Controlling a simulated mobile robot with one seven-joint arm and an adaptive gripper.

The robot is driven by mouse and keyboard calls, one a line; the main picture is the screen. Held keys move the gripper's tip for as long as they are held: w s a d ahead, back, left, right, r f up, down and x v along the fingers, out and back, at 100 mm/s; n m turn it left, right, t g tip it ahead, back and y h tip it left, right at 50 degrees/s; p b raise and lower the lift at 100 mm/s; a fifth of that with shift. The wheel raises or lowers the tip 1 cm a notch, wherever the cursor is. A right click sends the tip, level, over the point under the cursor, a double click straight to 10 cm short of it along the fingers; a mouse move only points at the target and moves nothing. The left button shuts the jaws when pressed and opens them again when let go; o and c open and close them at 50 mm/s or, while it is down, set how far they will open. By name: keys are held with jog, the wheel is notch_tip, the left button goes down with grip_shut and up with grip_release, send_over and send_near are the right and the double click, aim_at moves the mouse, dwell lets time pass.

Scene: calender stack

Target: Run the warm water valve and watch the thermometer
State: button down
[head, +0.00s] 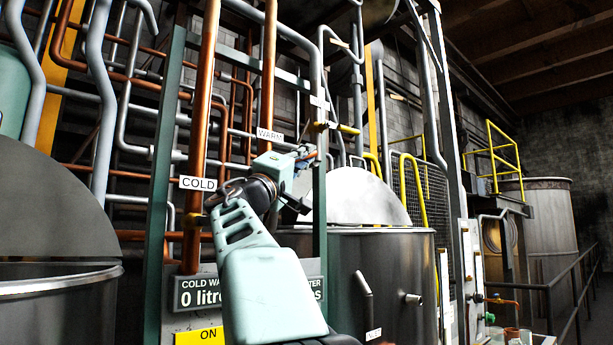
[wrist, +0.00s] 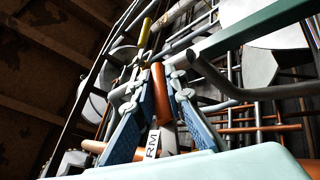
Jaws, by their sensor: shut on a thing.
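The white WARM label (head: 270,134) sits on a thick copper pipe (head: 268,80). A yellow lever (head: 347,129) sticks out to its right; a yellow bar (wrist: 145,32) also shows beyond the fingers in the wrist view. My gripper (head: 308,157) is below and right of the label. In the wrist view its blue-padded fingers (wrist: 165,78) close around a copper-coloured piece (wrist: 158,80); a label ending in "RM" (wrist: 152,145) shows between them. Whether this piece belongs to the warm valve is unclear. I cannot make out a thermometer or its reading.
A COLD label (head: 198,183) marks the left copper pipe. A partly hidden cold water sign (head: 195,292) reads "0 litr", above a yellow ON sign (head: 200,337). Steel tanks stand left (head: 50,300) and behind my arm (head: 395,270). Green posts and crowded pipes surround the gripper.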

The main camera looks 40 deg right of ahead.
jog(key=shift+a+r+t+h+b, duration=0.1)
jog(key=shift+r+t+h+b, duration=0.25)
jog(key=shift+b, duration=0.25)
jog(key=c, duration=2)
grip_release()
jog(key=shift+f, duration=0.1)
jog(key=shift+o, duration=0.2)
